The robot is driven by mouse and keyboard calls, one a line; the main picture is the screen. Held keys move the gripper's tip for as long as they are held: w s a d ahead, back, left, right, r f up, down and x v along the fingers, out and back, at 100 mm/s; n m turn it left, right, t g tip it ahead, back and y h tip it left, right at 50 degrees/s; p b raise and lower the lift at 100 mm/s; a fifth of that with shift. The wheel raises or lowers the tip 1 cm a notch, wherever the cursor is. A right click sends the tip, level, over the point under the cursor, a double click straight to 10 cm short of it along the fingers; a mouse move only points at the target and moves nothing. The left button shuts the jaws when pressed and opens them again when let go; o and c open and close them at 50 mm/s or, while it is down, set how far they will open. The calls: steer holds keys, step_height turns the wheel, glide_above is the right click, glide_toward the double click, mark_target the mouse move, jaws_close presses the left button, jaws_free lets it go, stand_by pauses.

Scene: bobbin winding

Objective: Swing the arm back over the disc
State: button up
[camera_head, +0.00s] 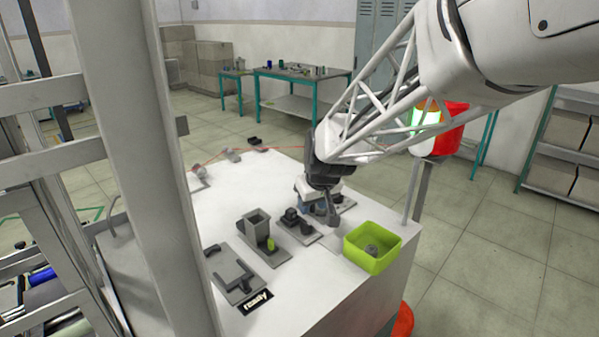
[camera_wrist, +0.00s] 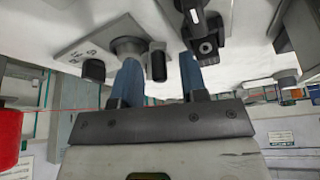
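My gripper (camera_head: 331,217) points down over the white table, among small fixtures, in the head view. In the wrist view its two blue fingers (camera_wrist: 160,72) stand well apart. A short dark cylinder (camera_wrist: 157,63) shows between them, with gaps to either side. A round grey piece (camera_wrist: 127,45), perhaps the disc, sits on a grey plate (camera_wrist: 85,42) and is partly hidden by the left finger. A black clamp-like part (camera_wrist: 205,38) is beside the right finger. My arm hides part of the fixtures in the head view, so I cannot pick out the disc there.
A lime-green bin (camera_head: 372,262) with a grey round thing in it stands right of my gripper. Left are a grey box-shaped holder (camera_head: 257,225), a flat grey fixture (camera_head: 232,270) and a "ready" sign (camera_head: 257,301). A signal lamp (camera_head: 445,130) stands behind my arm. The table's front is clear.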

steer(key=shift+c, duration=0.5)
jaws_close()
steer(key=shift+d+n, duration=0.2)
steer(key=shift+n, duration=0.1)
steer(key=shift+w+d+n+g+y, duration=0.25)
steer(key=shift+d+n+g+y, duration=0.2)
steer(key=shift+d+n, duration=0.7)
steer(key=shift+w+d+n+g+y, duration=0.25)
steer(key=shift+w+d+n+y, duration=0.15)
steer(key=shift+n, duration=0.65)
steer(key=shift+w+d+n+g+y, duration=0.25)
steer(key=shift+d+n, duration=0.1)
steer(key=shift+n, duration=0.65)
steer(key=shift+o, duration=0.5)
jaws_free()
